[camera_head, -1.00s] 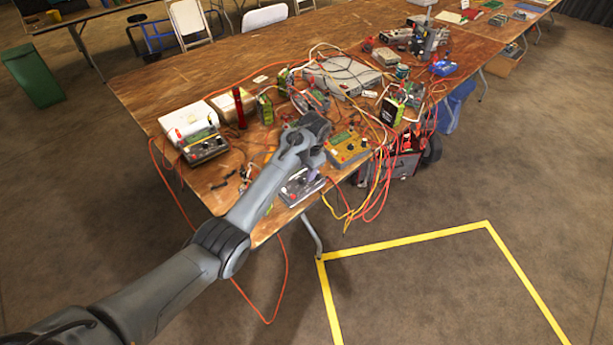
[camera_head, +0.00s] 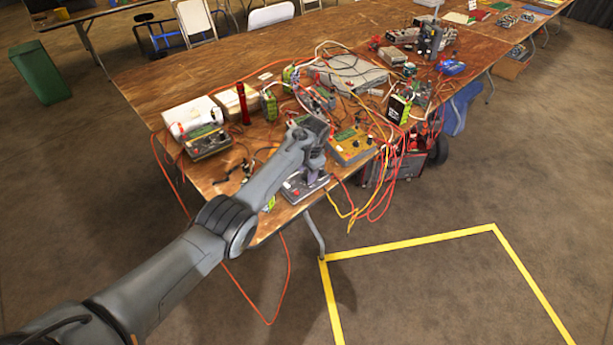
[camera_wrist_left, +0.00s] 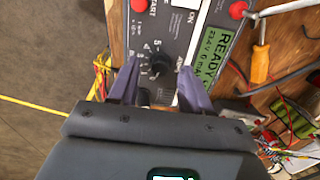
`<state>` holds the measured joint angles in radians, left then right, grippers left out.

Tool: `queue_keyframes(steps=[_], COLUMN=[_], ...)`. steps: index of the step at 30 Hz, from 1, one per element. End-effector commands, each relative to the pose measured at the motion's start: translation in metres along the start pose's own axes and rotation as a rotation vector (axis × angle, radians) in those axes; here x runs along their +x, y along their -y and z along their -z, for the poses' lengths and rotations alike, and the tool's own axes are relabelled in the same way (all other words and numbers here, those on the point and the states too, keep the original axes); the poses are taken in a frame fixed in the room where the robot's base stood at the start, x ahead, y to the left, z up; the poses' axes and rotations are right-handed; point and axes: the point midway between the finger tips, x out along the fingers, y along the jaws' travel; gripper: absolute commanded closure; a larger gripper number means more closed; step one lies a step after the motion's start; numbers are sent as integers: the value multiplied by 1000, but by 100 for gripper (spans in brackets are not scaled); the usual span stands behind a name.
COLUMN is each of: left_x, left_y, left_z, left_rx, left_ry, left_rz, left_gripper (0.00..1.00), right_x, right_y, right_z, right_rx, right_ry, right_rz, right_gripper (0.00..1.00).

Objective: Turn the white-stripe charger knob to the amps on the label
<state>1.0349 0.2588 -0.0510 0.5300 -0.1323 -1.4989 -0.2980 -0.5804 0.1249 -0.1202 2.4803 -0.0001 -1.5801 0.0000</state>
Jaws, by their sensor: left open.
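My left gripper (camera_head: 313,176) is over a grey charger (camera_head: 293,191) at the table's near corner. In the left wrist view, the open fingers (camera_wrist_left: 158,72) stand on either side of a black round knob (camera_wrist_left: 160,64), with a gap to it. The knob sits on the charger's dark panel (camera_wrist_left: 170,22) beside a printed number scale and the word AMPS. My right gripper is not in view.
Red buttons (camera_wrist_left: 237,9) flank the panel. An orange-handled tool (camera_wrist_left: 260,63) and cables lie beside the charger. Red cables (camera_head: 375,200) hang over the table edge.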

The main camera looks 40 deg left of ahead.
Motion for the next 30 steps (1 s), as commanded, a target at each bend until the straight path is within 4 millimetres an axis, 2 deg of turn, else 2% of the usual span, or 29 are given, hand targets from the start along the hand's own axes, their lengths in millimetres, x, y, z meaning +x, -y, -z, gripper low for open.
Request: queue_keyframes(steps=[4,14,23,24,30], left_x=[8,10,10,10,10], left_y=[0,0,0,0,0], left_z=[0,0,0,0,0], left_rx=[0,0,0,0,7], left_ry=[-1,-1,-1,-1,-1], left_rz=[0,1,0,0,0], left_gripper=[52,52,98,100,100], right_x=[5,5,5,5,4], right_y=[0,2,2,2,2], right_z=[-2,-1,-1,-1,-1], right_rx=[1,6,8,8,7], right_ry=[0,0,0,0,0], right_rz=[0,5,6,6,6], right_gripper=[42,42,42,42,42])
